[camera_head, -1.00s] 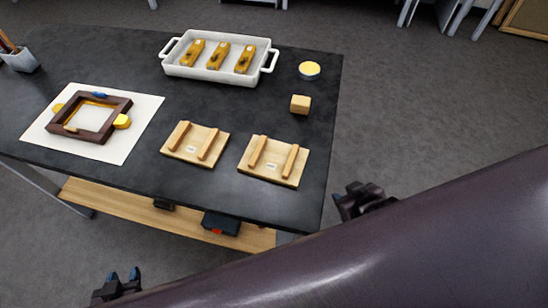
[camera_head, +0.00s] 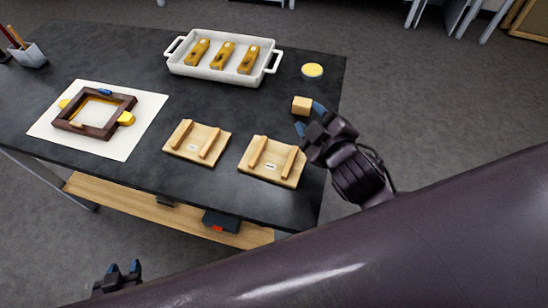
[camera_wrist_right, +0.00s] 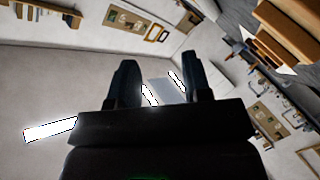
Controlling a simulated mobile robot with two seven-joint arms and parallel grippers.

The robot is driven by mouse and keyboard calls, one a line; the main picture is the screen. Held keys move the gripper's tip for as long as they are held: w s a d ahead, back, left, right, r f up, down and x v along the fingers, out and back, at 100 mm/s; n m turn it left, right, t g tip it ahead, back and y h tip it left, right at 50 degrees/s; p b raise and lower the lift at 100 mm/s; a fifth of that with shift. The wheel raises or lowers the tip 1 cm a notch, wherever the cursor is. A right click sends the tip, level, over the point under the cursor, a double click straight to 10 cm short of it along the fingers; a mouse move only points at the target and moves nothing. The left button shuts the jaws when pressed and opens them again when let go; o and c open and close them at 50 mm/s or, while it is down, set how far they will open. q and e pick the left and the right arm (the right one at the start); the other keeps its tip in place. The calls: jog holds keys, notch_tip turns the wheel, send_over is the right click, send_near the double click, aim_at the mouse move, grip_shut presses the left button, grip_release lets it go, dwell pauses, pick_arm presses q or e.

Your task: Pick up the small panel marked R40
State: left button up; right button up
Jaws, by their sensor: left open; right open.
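Two small light-wood panels, each with two raised battens and a white label, lie on the dark table: a left panel (camera_head: 194,141) and a right panel (camera_head: 271,157). The labels are too small to read, so I cannot tell which is R40. My right gripper (camera_head: 310,118) is open and empty, above the table's right side, beyond the right panel and close to the wooden block in the picture. In the right wrist view its two fingers (camera_wrist_right: 160,80) are apart with nothing between. My left gripper (camera_head: 124,270) is open and empty at the bottom left, in front of the table.
A white tray (camera_head: 221,73) holding gilt pieces stands at the back. A yellow-topped round tin (camera_head: 312,70) and a wooden block (camera_head: 302,104) sit at the right. A dark frame (camera_head: 85,123) rests on a white sheet (camera_head: 117,146) at left. A pencil pot (camera_head: 28,56) stands far left.

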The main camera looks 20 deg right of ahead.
jog(key=w+a+r+n+t+y, duration=0.1)
jog(key=a+r+n+t+y, duration=0.2)
jog(key=a+r+n+y, duration=1)
jog(key=s+a+n+g+y, duration=0.35)
jog(key=n+g, duration=0.55)
jog(key=n, duration=0.4)
jog(key=s+a+n+g+y, duration=0.3)
jog(key=s+a+n+g, duration=0.2)
jog(key=n+g, duration=0.55)
jog(key=n+h, duration=1.8)
jog(key=h, duration=0.2)
send_near(290, 162)
notch_tip(290, 162, down, 4)
jog(key=shift+r+t+p, duration=0.1)
jog(key=shift+t+p, duration=0.25)
jog(key=shift+t, duration=0.1)
jog(key=shift+s+f, duration=0.15)
jog(key=shift+f, duration=1.25)
jog(key=shift+s+f, duration=0.2)
jog(key=shift+f, duration=1.2)
